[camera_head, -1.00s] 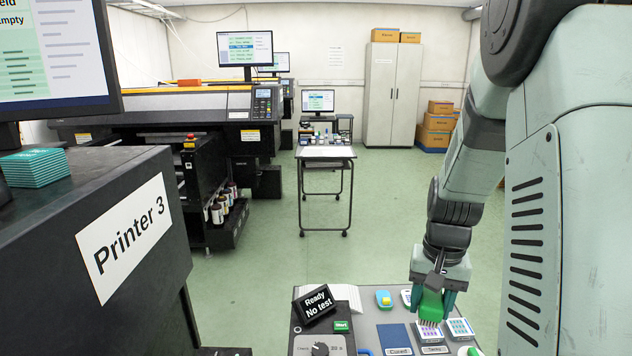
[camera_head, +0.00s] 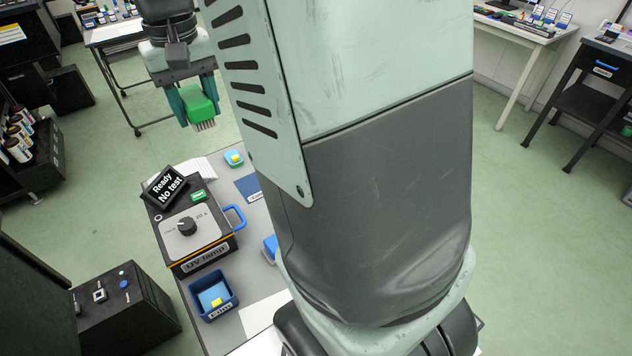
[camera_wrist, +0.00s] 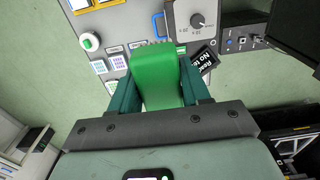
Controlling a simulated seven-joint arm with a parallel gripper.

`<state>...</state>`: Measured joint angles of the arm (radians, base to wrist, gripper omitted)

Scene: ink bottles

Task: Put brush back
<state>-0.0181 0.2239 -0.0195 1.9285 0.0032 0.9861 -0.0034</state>
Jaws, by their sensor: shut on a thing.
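My gripper (camera_head: 196,110) is shut on a green brush (camera_head: 203,100) with pale bristles. In the head view it hangs in the air above and beyond the far left end of the grey bench (camera_head: 186,155), bristles pointing down. The wrist view also shows the green brush (camera_wrist: 158,78) between the two dark green fingers of my gripper (camera_wrist: 160,92). The bench lies below it there, with small cards bearing coloured squares (camera_wrist: 98,67) on it. My own arm hides much of the bench in the head view. I cannot make out a holder for the brush.
A blue bin labelled Film (camera_head: 228,306) is in front. A blue mat (camera_head: 247,189) is partly covered by my arm. A table (camera_head: 112,32) stands beyond.

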